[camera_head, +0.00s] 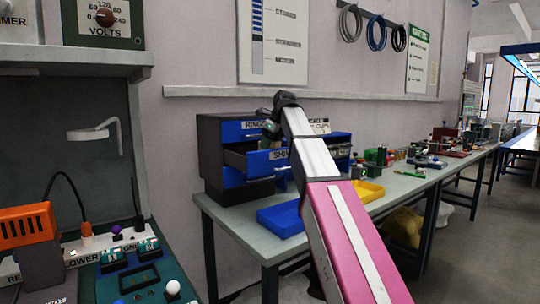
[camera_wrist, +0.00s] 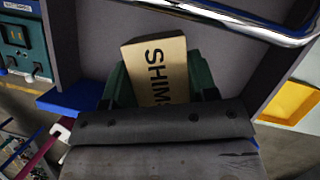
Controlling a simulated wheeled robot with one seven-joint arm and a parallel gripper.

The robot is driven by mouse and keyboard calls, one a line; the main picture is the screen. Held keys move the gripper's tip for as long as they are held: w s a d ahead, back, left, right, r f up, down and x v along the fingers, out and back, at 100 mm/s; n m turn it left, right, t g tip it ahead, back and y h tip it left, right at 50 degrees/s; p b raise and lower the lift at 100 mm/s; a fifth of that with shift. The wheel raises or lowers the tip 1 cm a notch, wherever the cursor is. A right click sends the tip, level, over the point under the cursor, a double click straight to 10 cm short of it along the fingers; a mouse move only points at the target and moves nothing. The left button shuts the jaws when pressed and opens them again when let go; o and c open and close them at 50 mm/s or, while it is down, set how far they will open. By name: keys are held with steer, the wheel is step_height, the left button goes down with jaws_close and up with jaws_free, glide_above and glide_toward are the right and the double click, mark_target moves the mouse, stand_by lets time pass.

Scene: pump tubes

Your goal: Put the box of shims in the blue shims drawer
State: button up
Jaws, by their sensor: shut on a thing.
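The tan box of shims (camera_wrist: 160,62), lettered SHIMS, is between the green fingers of my gripper (camera_wrist: 157,80), which is shut on it. In the wrist view the box is over the grey inside of an open drawer (camera_wrist: 88,45); I cannot tell whether it touches the drawer floor. In the head view the blue drawer labelled SHIM (camera_head: 278,156) is pulled out of the dark cabinet (camera_head: 210,150). My gripper (camera_head: 268,134) is just above this drawer, partly behind my arm. The box is not clearly visible in the head view.
A chrome handle (camera_wrist: 235,18) crosses the top of the wrist view. Several small parts stand farther right on the bench.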

steer(key=shift+w+d+f, duration=0.15)
steer(key=shift+w+f, duration=0.15)
steer(key=shift+f, duration=1.9)
steer(key=shift+f, duration=0.1)
steer(key=o, duration=1)
steer(key=v, duration=1.2)
